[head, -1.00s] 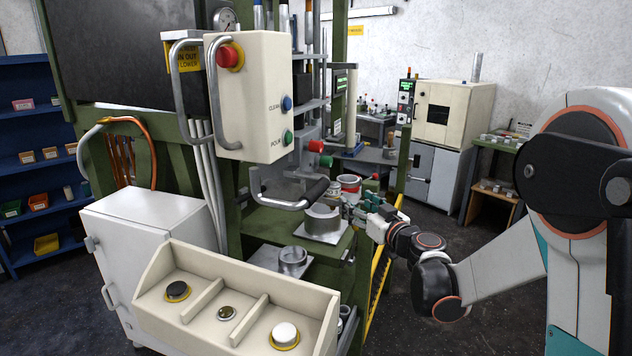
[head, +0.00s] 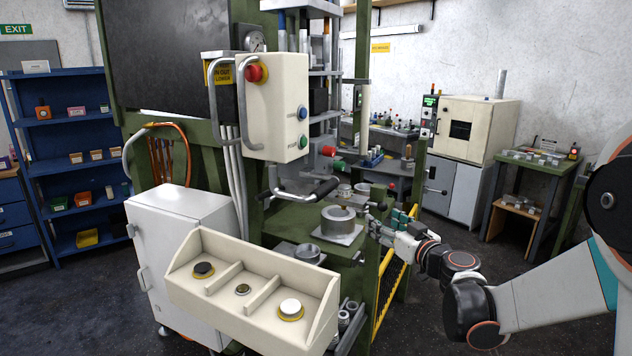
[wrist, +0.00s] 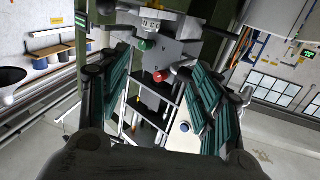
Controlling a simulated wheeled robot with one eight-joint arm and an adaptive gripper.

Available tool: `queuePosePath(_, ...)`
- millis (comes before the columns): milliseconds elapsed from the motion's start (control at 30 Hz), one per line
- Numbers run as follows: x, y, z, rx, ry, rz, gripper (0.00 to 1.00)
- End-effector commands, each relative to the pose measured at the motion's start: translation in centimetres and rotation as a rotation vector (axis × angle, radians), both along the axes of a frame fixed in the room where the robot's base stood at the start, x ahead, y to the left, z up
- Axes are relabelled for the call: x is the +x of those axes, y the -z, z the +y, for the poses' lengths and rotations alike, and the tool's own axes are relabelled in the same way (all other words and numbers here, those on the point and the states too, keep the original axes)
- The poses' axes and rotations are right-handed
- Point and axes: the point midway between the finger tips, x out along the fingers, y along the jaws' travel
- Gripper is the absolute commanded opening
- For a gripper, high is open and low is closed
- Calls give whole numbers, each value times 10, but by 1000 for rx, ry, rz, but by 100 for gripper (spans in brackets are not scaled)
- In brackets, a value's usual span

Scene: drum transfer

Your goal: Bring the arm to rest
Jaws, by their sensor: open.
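My gripper (head: 384,226) is at the right side of the green machine (head: 262,215), beside its shelf with the grey ring-shaped part (head: 338,217). In the wrist view my gripper (wrist: 155,85) shows two teal-padded fingers spread wide with nothing between them. Beyond the fingers are a grey machine body with a green knob (wrist: 147,44) and a red knob (wrist: 158,77). My arm reaches in from the right of the head view, bent low in front of the yellow mesh guard.
A control box (head: 272,105) with a red button hangs on the machine. A cream button panel (head: 250,290) stands in front. A yellow guard (head: 392,275) is close below my arm. Open floor lies to the right, before a cabinet (head: 455,190) and green table (head: 535,170).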

Motion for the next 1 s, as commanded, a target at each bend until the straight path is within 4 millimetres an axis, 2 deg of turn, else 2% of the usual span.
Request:
queuePosePath(267,-28,-11,17,-10,-38,75,59)
queuePosePath(467,-63,-17,34,-24,-68,171,59)
queuePosePath(733,-147,-13,53,-63,-76,394,59)
queuePosePath(1000,-240,10,45,-113,10,621,59)
